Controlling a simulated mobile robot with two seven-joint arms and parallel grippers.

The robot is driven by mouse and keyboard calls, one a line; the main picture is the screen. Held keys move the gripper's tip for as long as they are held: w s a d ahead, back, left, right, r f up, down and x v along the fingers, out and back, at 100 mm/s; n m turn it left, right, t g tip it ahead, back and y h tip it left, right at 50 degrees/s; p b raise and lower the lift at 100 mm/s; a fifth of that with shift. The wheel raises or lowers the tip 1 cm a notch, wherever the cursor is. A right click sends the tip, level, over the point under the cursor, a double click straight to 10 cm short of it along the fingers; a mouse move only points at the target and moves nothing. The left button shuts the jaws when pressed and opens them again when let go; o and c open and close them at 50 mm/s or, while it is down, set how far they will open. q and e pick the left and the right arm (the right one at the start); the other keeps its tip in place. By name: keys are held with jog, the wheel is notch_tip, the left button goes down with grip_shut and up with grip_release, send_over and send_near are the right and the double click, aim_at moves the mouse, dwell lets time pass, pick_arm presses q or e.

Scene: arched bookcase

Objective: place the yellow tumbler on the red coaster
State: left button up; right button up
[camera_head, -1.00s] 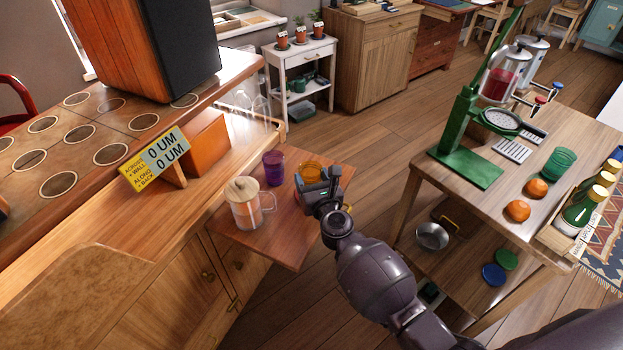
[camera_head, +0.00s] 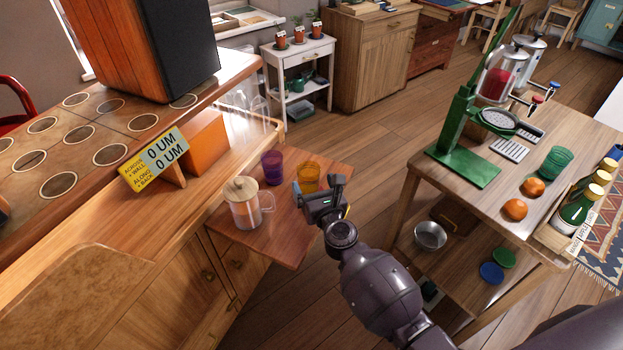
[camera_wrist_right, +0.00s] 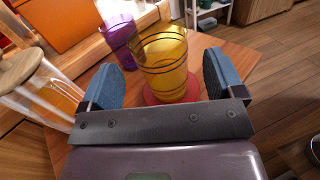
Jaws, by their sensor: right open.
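The yellow tumbler (camera_head: 308,175) stands upright on the small wooden side leaf, just beyond my right gripper (camera_head: 317,185). In the right wrist view the yellow tumbler (camera_wrist_right: 165,65) stands on the red coaster (camera_wrist_right: 150,97), whose rim shows around its base. In that view my right gripper (camera_wrist_right: 162,70) is open, with one blue-padded finger to each side of the tumbler and visible gaps to both. In the head view the coaster is hidden behind my gripper and the tumbler. My left gripper is not in view.
A purple tumbler (camera_head: 272,167) stands left of the yellow one. A glass jug with a wooden lid (camera_head: 243,203) stands nearer on the same leaf (camera_head: 290,240). A trolley (camera_head: 455,180) with a green press is at the right. Open floor lies between.

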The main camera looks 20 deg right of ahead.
jog(key=s, duration=0.9)
jog(key=shift+s, duration=0.15)
jog(key=s+d+f+m+g, duration=0.2)
jog(key=s+m, duration=0.6)
jog(key=m, duration=0.3)
jog(key=s+d+f+m+g, duration=0.2)
jog(key=s+m, duration=0.6)
jog(key=m, duration=0.4)
jog(key=s+d+f+m+g, duration=0.3)
jog(key=s+m, duration=0.5)
jog(key=m, duration=0.3)
jog(key=shift+d+f+m, duration=0.3)
jog(key=shift+f, duration=0.25)
jog(key=shift+s, duration=0.1)
